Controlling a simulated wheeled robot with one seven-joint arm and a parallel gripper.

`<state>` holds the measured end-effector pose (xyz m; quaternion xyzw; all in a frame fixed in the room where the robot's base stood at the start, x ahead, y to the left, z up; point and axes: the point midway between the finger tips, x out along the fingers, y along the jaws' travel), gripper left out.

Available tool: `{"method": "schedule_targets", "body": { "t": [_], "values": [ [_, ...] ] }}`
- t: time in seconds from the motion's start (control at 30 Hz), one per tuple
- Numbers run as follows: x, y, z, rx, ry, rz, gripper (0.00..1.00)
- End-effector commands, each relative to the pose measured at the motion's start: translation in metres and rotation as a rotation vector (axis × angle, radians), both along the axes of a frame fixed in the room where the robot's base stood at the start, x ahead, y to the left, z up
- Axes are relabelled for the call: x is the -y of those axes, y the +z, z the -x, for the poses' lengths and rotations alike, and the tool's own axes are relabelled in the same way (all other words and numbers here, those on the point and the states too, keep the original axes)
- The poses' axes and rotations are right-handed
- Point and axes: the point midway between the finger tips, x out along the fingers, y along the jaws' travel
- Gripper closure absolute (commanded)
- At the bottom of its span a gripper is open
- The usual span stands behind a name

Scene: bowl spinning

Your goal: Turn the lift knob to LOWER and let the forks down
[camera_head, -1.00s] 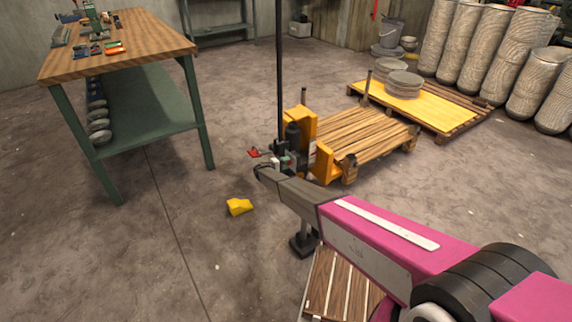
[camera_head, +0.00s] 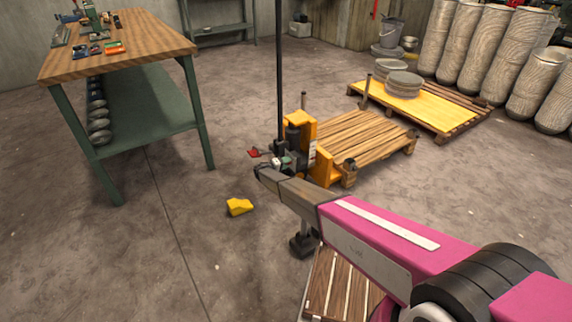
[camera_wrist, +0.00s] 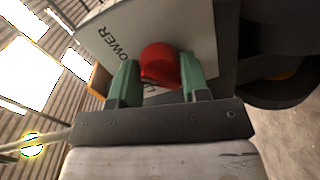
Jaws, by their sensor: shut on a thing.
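In the wrist view a red knob (camera_wrist: 159,63) sits on a grey panel (camera_wrist: 185,25) with dark lettering, of which "OWER" shows. More lettering is partly hidden behind the knob. My gripper (camera_wrist: 158,75) has its two green fingers shut on the knob, one on each side. In the head view my gripper (camera_head: 276,163) is at the near side of an orange pallet jack (camera_head: 301,125), and the knob is too small to make out. A wooden pallet (camera_head: 360,134) sits beyond the orange frame; the forks are hidden under it.
A workbench (camera_head: 125,40) with tools stands at left. A yellow block (camera_head: 239,207) lies on the floor near my arm. A slatted wooden surface (camera_head: 332,290) is below my arm. A yellow-topped pallet (camera_head: 425,108) with round discs stands behind, with grey cylinders (camera_head: 495,60) at right.

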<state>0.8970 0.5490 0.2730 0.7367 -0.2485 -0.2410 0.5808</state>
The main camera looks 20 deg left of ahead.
Motion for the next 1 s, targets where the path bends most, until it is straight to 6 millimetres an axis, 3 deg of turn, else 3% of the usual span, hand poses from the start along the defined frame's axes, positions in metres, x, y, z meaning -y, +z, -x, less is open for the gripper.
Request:
{"method": "schedule_targets", "body": {
  "t": [0.07, 0.1, 0.17, 0.57, 1.0],
  "values": [
    [0.0, 0.001, 0.001, 0.001, -0.001, -0.002, 0.81],
    [0.0, 0.001, 0.001, 0.001, -0.001, -0.002, 0.48],
    [0.0, 0.001, 0.001, 0.001, -0.001, -0.002, 0.33],
    [-0.005, 0.001, 0.007, 0.0, -0.001, 0.0, 0.33],
    [-0.055, 0.006, 0.065, 0.0, 0.001, 0.0, 0.33]
  ]
}}
